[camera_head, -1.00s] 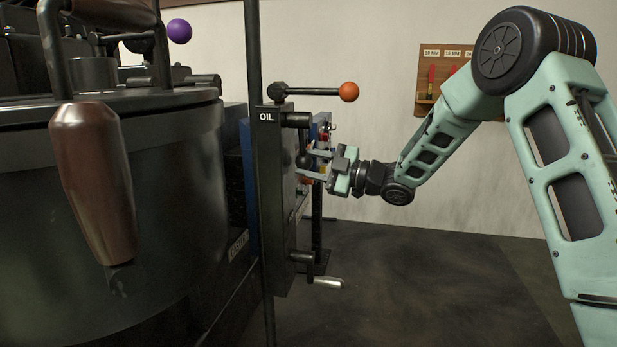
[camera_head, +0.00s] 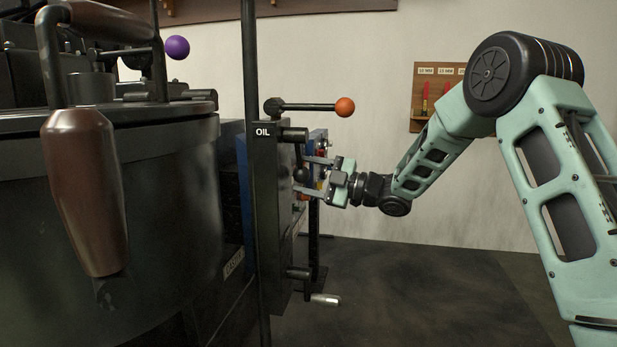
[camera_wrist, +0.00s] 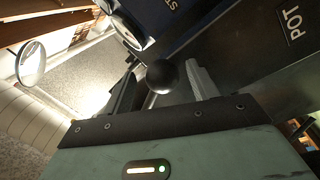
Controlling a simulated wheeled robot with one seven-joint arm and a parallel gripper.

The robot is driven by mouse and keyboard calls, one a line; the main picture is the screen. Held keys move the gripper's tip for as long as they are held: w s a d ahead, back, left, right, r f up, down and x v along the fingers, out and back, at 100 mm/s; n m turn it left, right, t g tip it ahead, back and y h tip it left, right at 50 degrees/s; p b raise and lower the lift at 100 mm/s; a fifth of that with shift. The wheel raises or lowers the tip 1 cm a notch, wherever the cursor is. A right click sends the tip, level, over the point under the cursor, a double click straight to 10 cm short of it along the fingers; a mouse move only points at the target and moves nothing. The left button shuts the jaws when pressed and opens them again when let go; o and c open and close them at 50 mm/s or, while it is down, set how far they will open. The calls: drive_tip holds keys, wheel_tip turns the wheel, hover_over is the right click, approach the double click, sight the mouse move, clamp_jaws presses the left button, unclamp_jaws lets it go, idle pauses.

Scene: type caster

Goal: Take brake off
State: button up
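A black ball knob (camera_head: 301,174) sits on a short lever at the front of the dark OIL post. My gripper (camera_head: 313,175) reaches it from the right, with one finger above the knob and one below. In the wrist view, the knob (camera_wrist: 162,76) shows between the two fingers of my gripper (camera_wrist: 160,80), with a visible gap on each side. The gripper is open and does not appear to clamp the knob. No brake label can be read, so I cannot tell which control is the brake.
An orange-knobbed lever (camera_head: 345,106) juts out above my gripper, and a crank with a metal grip (camera_head: 325,299) sits below. A large dark drum (camera_head: 160,220) with a brown handle (camera_head: 85,190) fills the left. The floor on the right is clear.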

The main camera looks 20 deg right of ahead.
drive_tip(key=p+v, duration=0.3)
drive_tip(key=v, duration=1.4)
drive_tip(key=shift+s+p, duration=0.2)
drive_tip(key=shift+p, duration=0.2)
drive_tip(key=shift+d+f, duration=0.1)
drive_tip(key=shift+f, duration=0.05)
